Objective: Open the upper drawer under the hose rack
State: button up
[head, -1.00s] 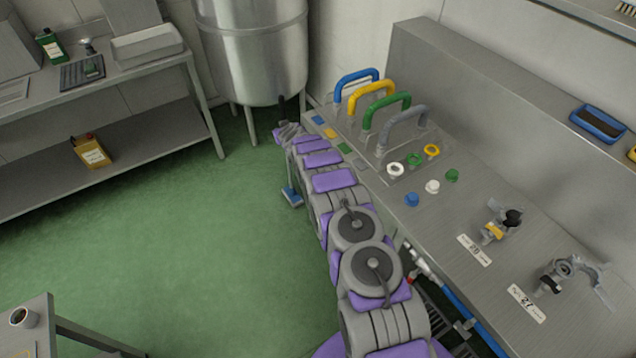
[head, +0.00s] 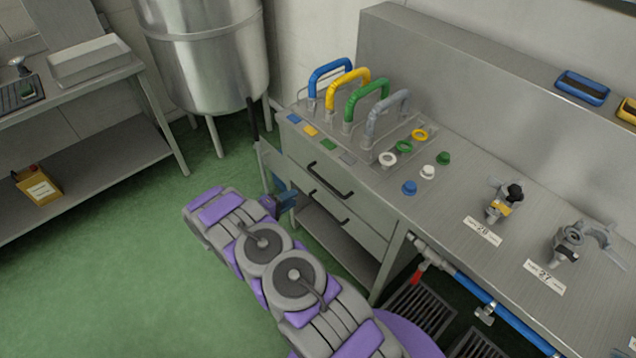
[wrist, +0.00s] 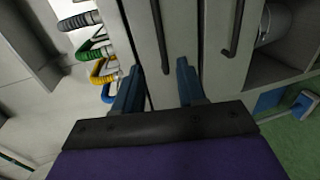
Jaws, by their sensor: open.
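The upper drawer (head: 362,208) is a grey front with a black bar handle (head: 330,181), below the rack of coloured loops (head: 349,115). It looks shut. A lower drawer (head: 362,237) with a similar handle (head: 328,209) is beneath it. My gripper (head: 290,198) is in front of the drawers, partly hidden by my arm. In the wrist view, my gripper (wrist: 157,68) is open, its blue fingers on either side of the upper handle's near end in the picture. The upper handle (wrist: 160,35) lies ahead between them; contact cannot be told. The lower handle (wrist: 236,28) is to the right.
A steel tank (head: 205,55) stands behind left. A bench with a low shelf (head: 95,170) is at the left. Valves (head: 503,200) lie on the counter (head: 450,205). An open shelf is under the drawers. Green floor (head: 120,270) is free at left.

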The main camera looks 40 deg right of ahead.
aim_at(325, 182)
jog(key=b+x, duration=0.3)
jog(key=x, duration=1.4)
jog(key=shift+a+f+b, duration=0.1)
jog(key=shift+f+b, duration=0.05)
jog(key=shift+b, duration=0.15)
jog(key=shift+a, duration=0.1)
grip_shut()
